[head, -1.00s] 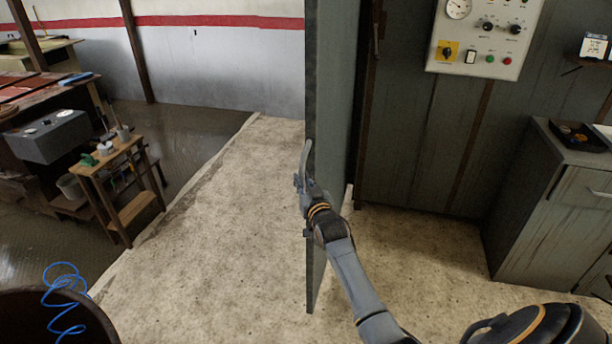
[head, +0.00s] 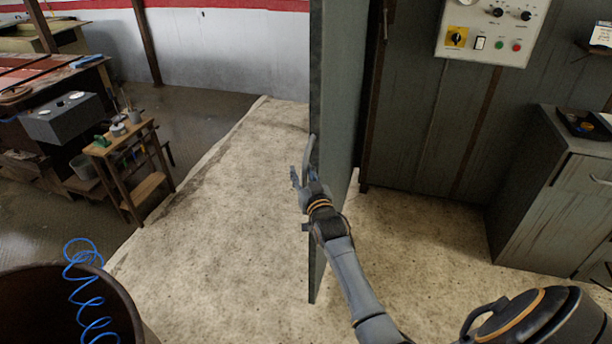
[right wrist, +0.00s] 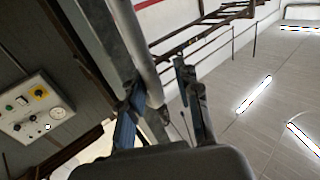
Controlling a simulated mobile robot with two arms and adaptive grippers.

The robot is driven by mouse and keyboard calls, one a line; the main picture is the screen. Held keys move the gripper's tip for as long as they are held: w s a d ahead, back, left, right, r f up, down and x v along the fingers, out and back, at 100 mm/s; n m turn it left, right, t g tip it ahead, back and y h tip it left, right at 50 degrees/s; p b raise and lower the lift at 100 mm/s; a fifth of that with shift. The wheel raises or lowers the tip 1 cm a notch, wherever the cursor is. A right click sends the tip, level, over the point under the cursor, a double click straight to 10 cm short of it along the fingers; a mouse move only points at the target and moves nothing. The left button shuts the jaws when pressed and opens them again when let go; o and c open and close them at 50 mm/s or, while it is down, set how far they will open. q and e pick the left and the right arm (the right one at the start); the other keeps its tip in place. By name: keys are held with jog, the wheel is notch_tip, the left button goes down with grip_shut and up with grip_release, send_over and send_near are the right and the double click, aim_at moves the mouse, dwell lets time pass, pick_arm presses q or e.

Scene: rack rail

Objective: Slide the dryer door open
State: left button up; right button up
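The dryer door (head: 337,90) is a tall grey-green slab, seen nearly edge-on in the middle of the head view. Its bar handle (head: 309,151) stands off the left face near the edge; in the right wrist view a round grey bar (right wrist: 138,45) runs down toward my fingers. My right gripper (head: 304,178) is at the handle's lower end. In the right wrist view its two fingers (right wrist: 163,112) are well apart, with the bar's end between them and no clear grip on it. My left gripper is not in view.
A control panel (head: 492,28) is on the dark wall right of the door. A grey cabinet (head: 548,185) stands at the right. A wooden cart (head: 135,168) and a brown drum (head: 60,310) with a blue coil are at the left. The pale floor left of the door is clear.

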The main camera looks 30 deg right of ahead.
jog(key=shift+s+f, duration=0.1)
jog(key=shift+f, duration=0.1)
jog(key=shift+s+f, duration=0.1)
jog(key=shift+s, duration=0.05)
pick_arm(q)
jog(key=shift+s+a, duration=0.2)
pick_arm(e)
jog(key=v, duration=1.1)
jog(key=shift+s, duration=0.35)
jog(key=shift+a, duration=0.1)
